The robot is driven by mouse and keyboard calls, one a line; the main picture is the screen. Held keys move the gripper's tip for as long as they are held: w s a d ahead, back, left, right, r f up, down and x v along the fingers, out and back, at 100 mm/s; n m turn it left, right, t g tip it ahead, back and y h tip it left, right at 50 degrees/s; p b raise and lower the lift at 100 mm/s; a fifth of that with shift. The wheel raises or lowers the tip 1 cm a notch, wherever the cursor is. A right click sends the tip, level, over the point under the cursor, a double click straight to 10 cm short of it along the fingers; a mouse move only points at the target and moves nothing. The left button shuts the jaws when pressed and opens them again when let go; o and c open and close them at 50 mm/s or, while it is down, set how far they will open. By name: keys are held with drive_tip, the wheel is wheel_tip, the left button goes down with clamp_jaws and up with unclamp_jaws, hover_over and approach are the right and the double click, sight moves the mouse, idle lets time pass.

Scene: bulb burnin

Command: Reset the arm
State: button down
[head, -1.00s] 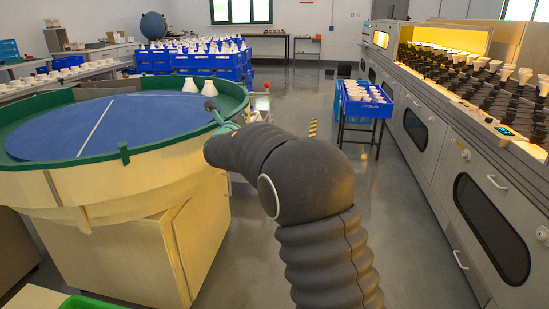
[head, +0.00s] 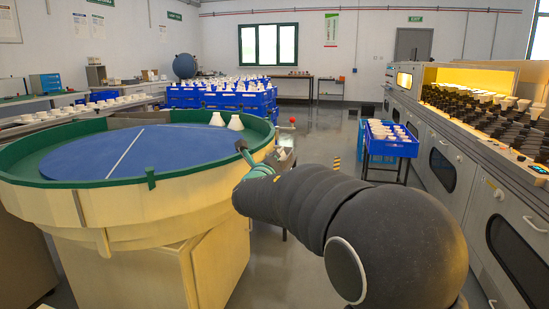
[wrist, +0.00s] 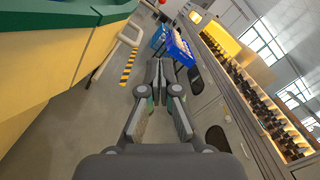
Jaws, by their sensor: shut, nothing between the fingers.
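My arm (head: 400,235) in its dark ribbed sleeve reaches from the lower right of the head view toward the round table. My gripper (head: 243,148) is at its end, near the table's right rim and small in this view. In the wrist view my gripper (wrist: 159,72) has its fingertips together, shut and empty, with bare floor behind it. The round table has a blue top (head: 110,160) and a green rim (head: 151,178). Two white bulbs (head: 235,122) stand on its far right part, beyond my gripper.
A blue crate of white bulbs (head: 391,145) stands on a stand at the right of the aisle; it also shows in the wrist view (wrist: 179,46). A long oven bench (head: 480,165) with dark sockets runs along the right. Stacked blue crates (head: 222,98) are behind.

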drive_tip(key=s+d+f+m+g+h, duration=0.1)
drive_tip(key=s+d+f+m+g, duration=0.4)
drive_tip(key=s+f+m, duration=0.45)
drive_tip(key=s+d+f+m+g+h, duration=0.1)
drive_tip(key=s+d+f+m+g, duration=0.5)
drive_tip(key=s+m, duration=0.65)
drive_tip(key=s+f+m+g+y, duration=0.1)
drive_tip(key=s+m+y, duration=0.5)
drive_tip(key=s+m, duration=1.2)
drive_tip(key=s, duration=0.5)
drive_tip(key=shift+s+d+f+m+y, duration=0.15)
drive_tip(key=shift+s+d+m+y, duration=0.25)
